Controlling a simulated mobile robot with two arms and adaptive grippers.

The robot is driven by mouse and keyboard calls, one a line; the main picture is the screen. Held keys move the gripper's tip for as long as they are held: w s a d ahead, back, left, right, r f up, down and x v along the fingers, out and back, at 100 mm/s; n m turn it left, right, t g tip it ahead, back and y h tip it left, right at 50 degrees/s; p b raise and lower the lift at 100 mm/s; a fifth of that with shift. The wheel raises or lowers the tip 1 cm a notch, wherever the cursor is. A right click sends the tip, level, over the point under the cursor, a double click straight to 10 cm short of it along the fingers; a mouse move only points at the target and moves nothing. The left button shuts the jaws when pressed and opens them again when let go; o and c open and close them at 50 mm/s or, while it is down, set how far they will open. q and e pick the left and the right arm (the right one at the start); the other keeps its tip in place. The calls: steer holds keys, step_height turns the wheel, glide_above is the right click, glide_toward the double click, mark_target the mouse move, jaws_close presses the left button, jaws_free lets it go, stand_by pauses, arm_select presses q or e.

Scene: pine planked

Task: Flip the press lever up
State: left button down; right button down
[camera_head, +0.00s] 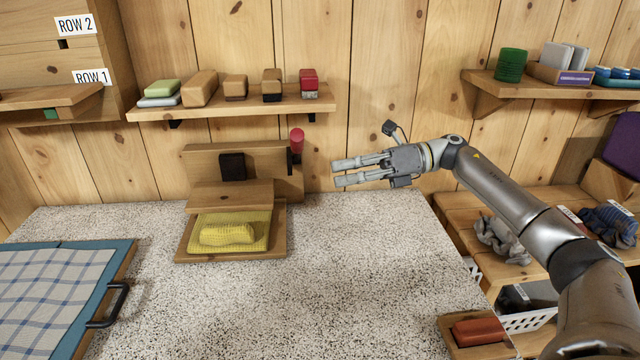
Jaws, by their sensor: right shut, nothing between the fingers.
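The wooden press (235,197) stands at the back of the speckled worktop, with a yellow cloth bundle (228,235) on its base under the pressing board. Its lever has a red knob (297,136) on a short dark arm at the press's right side. The knob shows above the top edge of the press; the lever's exact tilt is hard to tell. My right gripper (334,173) is shut and empty, to the right of the press and a little lower than the knob, pointing left and apart from the lever in the picture. My left gripper is out of view.
A wall shelf (222,107) with several blocks and brushes hangs above the press. A blue board with checked cloth (50,290) lies at left, with a dark handle. A red block on a wooden holder (480,332) sits at front right. The worktop's middle is clear.

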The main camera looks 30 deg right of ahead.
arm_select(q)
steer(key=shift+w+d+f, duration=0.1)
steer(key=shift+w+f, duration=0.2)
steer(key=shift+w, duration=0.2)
arm_select(e)
steer(key=shift+v, duration=1.1)
steer(key=shift+s, duration=0.1)
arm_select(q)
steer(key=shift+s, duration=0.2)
arm_select(e)
steer(key=shift+r, duration=0.1)
